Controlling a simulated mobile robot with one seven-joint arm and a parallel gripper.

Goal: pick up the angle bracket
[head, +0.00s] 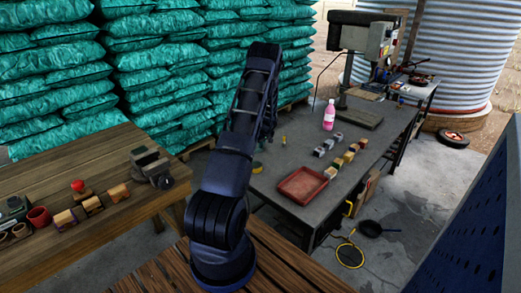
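I cannot make out an angle bracket for certain in the head view; the small things on the tables are too small to tell apart. My arm rises in the middle of the picture and folds over at its top, in front of the grey workbench (272,190) and the sacks. Its far end is hidden behind its own links, so I see no gripper fingers. On the workbench are a red tray (302,184), a pink bottle (329,116), rows of small grey and coloured blocks (337,165), and a small yellow upright thing (284,140).
A wooden table (110,222) at the left holds a red mug (39,216), wooden blocks (93,205) and dark metal pieces. Stacked green sacks (160,60) stand behind. A drill press (366,38) stands at the back right.

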